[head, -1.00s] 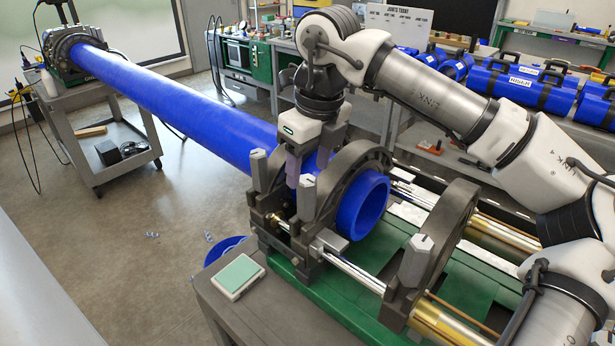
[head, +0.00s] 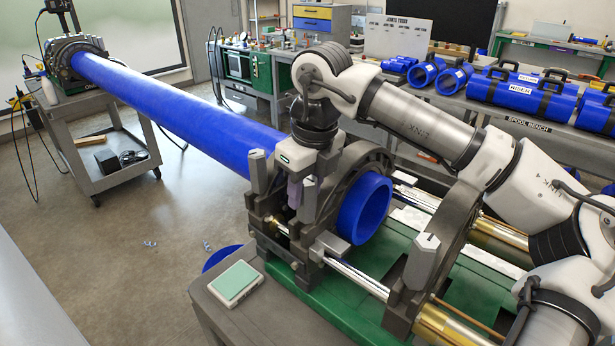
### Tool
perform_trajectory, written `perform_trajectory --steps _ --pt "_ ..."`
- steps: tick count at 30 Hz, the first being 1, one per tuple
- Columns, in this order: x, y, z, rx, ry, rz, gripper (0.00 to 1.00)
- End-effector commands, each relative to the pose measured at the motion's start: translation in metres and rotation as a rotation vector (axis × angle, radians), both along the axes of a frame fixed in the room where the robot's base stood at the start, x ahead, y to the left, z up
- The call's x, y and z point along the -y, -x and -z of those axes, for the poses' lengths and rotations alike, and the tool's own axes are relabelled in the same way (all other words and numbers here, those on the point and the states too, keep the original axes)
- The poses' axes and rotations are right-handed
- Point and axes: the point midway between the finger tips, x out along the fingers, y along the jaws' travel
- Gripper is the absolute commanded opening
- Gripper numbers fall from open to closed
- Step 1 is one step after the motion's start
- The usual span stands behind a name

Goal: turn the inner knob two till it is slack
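The pipe fusion machine holds a blue pipe (head: 180,112) in dark ring clamps. Grey upright clamp knobs stand on its near side: one at the left (head: 257,174), one just right of my gripper (head: 308,196), and one on the separate right-hand ring (head: 422,260). I cannot read any number on them, so I cannot tell which is inner knob two. My gripper (head: 294,192) points down between the left and middle knobs, close to the pipe. A purplish finger part shows below its white body. The fingertips are hidden among the clamps, so their opening and any contact are unclear.
A pale green-topped box (head: 235,281) lies on the cart's near corner. Steel guide rods (head: 355,275) run between the rings. A bench with blue pipe pieces (head: 520,92) stands behind my arm. Open floor (head: 150,215) lies to the left.

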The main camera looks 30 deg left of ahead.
Motion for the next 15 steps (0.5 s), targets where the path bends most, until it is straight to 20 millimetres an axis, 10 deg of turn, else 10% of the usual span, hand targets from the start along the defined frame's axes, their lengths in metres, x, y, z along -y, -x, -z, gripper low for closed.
perform_trajectory --steps 6,15 --pt "0.0001 0.0 -0.0001 0.0 0.0 0.0 0.07" --pt "0.0 0.0006 -0.0007 -0.001 0.0 -0.206 0.07"
